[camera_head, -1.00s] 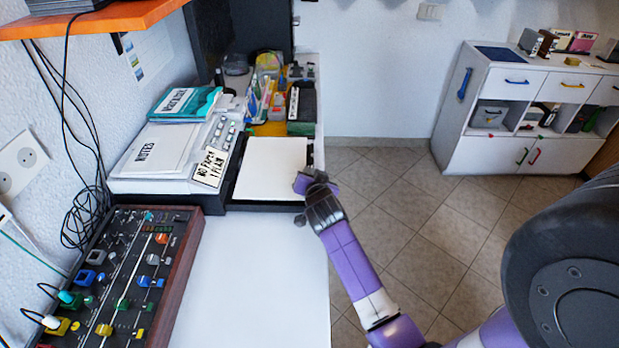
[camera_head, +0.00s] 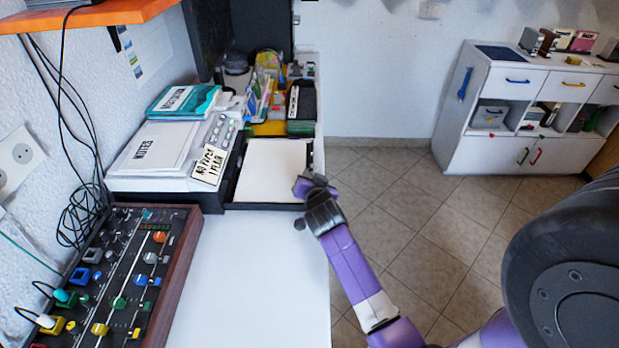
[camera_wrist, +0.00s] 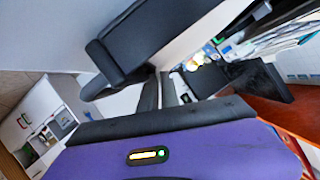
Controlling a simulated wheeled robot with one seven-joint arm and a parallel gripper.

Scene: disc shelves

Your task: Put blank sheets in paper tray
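Blank white sheets (camera_head: 270,172) lie flat inside a dark paper tray (camera_head: 264,206) in the head view. The tray's front rim and right side show around the sheets. My gripper (camera_head: 303,205) is at the tray's front right corner, just right of and nearer than the sheets. It appears apart from the sheets, and nothing clearly shows held in it. The wrist view shows dark finger parts (camera_wrist: 159,92) at the middle, seen at a steep angle. Their gap is hard to judge.
A knobbed console (camera_head: 130,270) is at front left. The white desk top (camera_head: 250,275) in front is clear. A white cabinet (camera_head: 510,115) stands far right.

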